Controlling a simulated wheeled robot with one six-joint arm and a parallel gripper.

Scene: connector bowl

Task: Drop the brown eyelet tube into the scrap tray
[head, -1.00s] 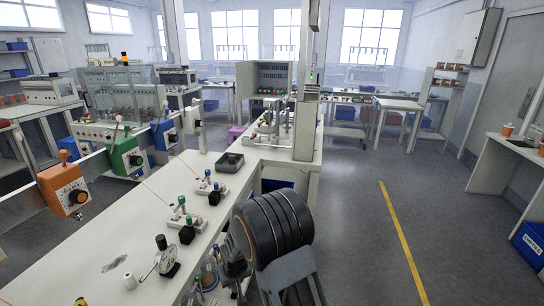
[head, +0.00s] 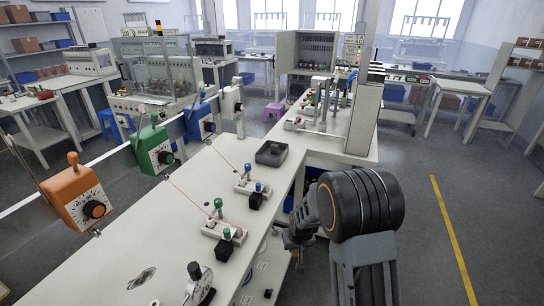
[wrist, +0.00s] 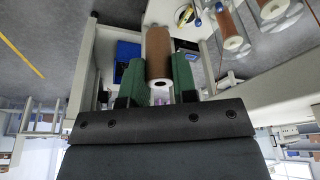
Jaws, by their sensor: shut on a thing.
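My gripper (wrist: 159,82) is shut on the brown eyelet tube (wrist: 158,45), which sits between its two green pads in the wrist view. The tube's pale end with a dark hole faces the wrist camera. In the head view my gripper (head: 300,228) hangs beside the bench's right edge, in front of the dark arm link; the tube cannot be made out there. The scrap tray appears to be the shallow dark grey tray (head: 271,154) on the bench, ahead of and left of my gripper. My gripper is apart from it.
Small fixtures with green (head: 222,228) and blue (head: 253,188) knobs stand on the white bench (head: 170,235). Orange (head: 80,200), green and blue dial boxes hang along its left side. More brown tubes (wrist: 231,28) lie at upper right in the wrist view. A pale post (head: 363,118) stands beyond the tray.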

